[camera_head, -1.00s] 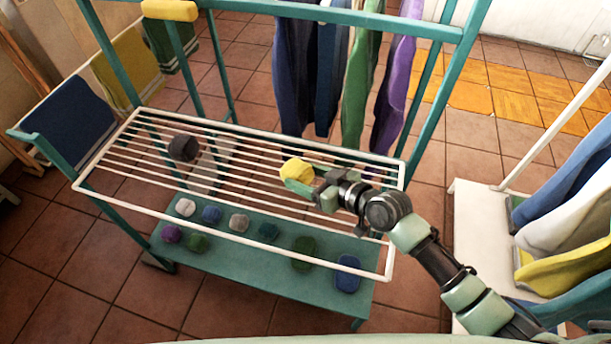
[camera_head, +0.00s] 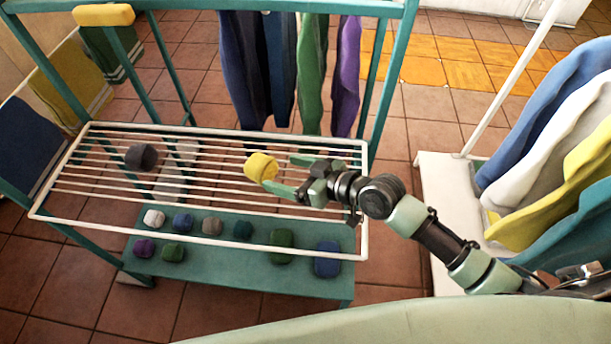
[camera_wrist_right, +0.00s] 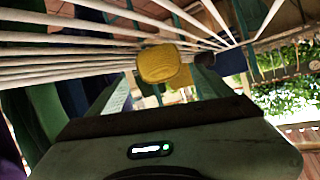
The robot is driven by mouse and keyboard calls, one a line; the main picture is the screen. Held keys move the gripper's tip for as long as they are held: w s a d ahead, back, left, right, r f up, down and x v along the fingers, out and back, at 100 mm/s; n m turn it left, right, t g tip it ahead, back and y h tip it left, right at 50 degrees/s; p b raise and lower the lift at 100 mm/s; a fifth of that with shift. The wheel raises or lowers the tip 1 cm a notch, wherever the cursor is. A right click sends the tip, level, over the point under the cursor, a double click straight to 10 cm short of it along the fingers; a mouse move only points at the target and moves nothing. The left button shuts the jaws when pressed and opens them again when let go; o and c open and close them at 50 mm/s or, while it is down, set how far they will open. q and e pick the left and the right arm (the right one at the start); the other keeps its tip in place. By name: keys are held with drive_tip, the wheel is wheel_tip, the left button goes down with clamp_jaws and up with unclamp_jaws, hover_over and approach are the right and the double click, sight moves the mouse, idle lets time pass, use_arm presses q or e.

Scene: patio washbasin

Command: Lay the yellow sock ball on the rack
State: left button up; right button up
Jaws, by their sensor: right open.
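The yellow sock ball (camera_head: 261,167) lies on the white wire rack (camera_head: 75,135), right of its middle. It also shows in the right wrist view (camera_wrist_right: 158,64), ahead of the fingers and against the rack bars. My right gripper (camera_head: 279,174) is open, just right of the ball, with its two fingers spread and nothing held between them. The near fingertip is close to the ball; whether it touches cannot be told. My left gripper is not in view.
A dark grey sock ball (camera_head: 141,157) lies on the rack's left part. Several coloured sock balls and folded items rest on the teal shelf (camera_head: 215,272) below. Clothes (camera_head: 270,75) hang behind the rack. A white stand (camera_head: 440,195) with garments is at right.

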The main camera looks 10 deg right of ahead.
drive_tip(key=v, duration=0.6)
drive_tip(key=shift+s+d+r, duration=0.1)
drive_tip(key=shift+s+d, duration=0.05)
drive_tip(key=shift+s, duration=0.05)
